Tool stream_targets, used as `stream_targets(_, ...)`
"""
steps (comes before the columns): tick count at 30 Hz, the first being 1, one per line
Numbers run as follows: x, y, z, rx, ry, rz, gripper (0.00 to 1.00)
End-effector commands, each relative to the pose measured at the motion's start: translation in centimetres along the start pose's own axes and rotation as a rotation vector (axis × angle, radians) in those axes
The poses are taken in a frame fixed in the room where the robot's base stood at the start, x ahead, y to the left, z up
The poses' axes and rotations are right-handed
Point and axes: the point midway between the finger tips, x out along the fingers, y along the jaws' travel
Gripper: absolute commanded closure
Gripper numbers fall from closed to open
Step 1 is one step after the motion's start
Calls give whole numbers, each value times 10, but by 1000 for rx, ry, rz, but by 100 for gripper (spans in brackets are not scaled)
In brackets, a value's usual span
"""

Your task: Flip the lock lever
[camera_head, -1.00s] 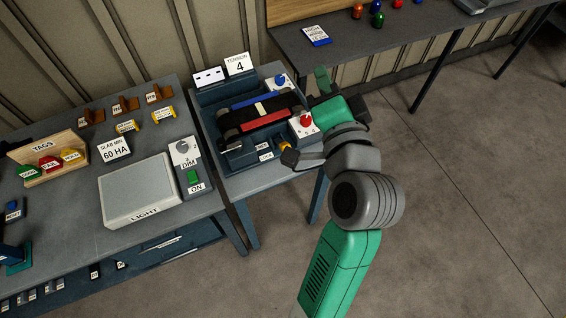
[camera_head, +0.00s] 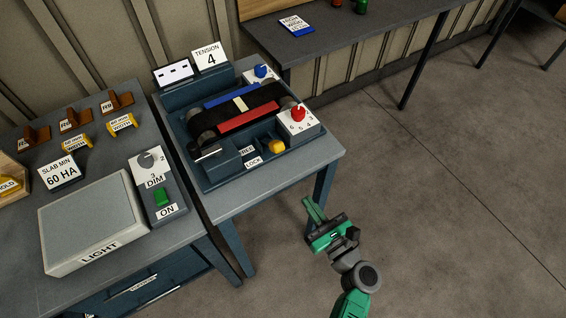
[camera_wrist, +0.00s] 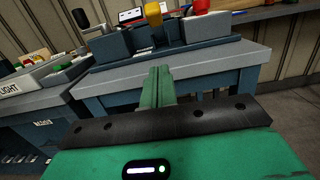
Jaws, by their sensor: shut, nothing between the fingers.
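The belt press (camera_head: 215,176) stands on a small grey table, with a black belt over blue and red bars. A LOCK label (camera_head: 253,161) sits on its front edge. Left of the label is a lever with a dark handle (camera_head: 207,153); its dark grip also shows in the wrist view (camera_wrist: 80,18). A yellow knob (camera_head: 276,146) is right of the label and shows in the wrist view (camera_wrist: 153,10). I cannot tell for sure which is the lock lever. My gripper (camera_head: 311,207) is shut and empty, in front of the table's right side, apart from the press.
A red knob (camera_head: 298,113) and a blue knob (camera_head: 261,71) sit on white plates at the press's right. A TENSION 4 sign (camera_head: 210,55) stands behind. The left table holds a light box (camera_head: 93,222) and dimmer (camera_head: 156,185). Open floor lies right of the press table.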

Motion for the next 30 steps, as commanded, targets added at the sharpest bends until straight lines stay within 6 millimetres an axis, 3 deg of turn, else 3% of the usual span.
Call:
stream_targets(7, 15, 0, 0, -3, -1, 4, 100)
stream_targets(19, 100, 0, -2, -5, -1, 3, 100)
stream_targets(21, 110, 1, 9, -7, -1, 4, 100)
stream_targets(30, 129, 1, 28, -6, 1, 2, 100)
